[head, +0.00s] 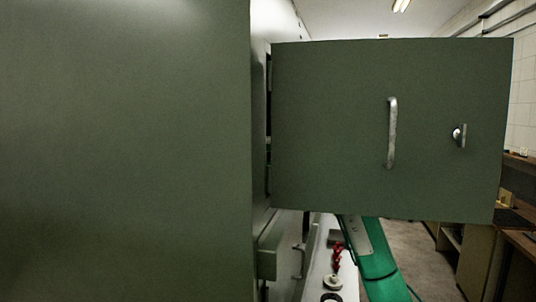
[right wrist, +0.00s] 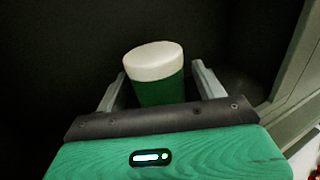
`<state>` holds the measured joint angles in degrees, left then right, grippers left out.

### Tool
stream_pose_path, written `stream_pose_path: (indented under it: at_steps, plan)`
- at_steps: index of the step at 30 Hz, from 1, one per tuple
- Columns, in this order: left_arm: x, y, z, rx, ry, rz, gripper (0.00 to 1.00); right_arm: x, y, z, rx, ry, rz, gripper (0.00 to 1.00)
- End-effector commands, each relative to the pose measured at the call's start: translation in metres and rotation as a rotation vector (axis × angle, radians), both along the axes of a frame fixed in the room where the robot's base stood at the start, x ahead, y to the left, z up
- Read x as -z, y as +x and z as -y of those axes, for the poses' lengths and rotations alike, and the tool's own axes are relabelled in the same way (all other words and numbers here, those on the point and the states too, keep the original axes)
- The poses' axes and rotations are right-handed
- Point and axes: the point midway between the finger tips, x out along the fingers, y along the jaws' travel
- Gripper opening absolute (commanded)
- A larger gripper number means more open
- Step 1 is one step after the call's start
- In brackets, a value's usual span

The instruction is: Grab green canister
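The green canister (right wrist: 162,92) with a white lid (right wrist: 153,60) shows in the right wrist view, inside a dark space. My right gripper (right wrist: 159,69) is open, with one finger on each side of the canister. A narrow gap shows between the canister and the right finger; on the left I cannot tell if they touch. The canister's base is hidden behind the gripper body. In the head view the canister and right gripper are hidden, and my green right arm runs up behind a cabinet door. My left gripper is not in view.
The open grey-green door (head: 330,130) with a metal handle (head: 391,133) and a latch (head: 460,136) blocks much of the head view. A large grey-green panel (head: 125,150) fills the left. Red and pale parts (head: 335,265) sit below the door. Benches (head: 475,255) stand at the right.

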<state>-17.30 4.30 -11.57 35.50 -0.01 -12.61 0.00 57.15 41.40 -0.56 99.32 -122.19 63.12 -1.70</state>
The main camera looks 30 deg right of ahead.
Motion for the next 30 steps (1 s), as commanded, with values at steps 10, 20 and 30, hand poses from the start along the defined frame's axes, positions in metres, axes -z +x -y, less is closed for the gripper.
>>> stream_pose_path:
  at_steps: [10,20,30]
  plan:
    - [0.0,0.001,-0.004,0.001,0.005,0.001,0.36,-0.001,0.0,0.0,0.0,0.0,0.001,0.22]
    - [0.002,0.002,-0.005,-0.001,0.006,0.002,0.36,-0.006,-0.001,0.0,-0.001,0.0,0.002,0.22]
    - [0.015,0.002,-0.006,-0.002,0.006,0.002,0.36,-0.043,-0.001,0.0,-0.001,0.0,0.004,0.22]
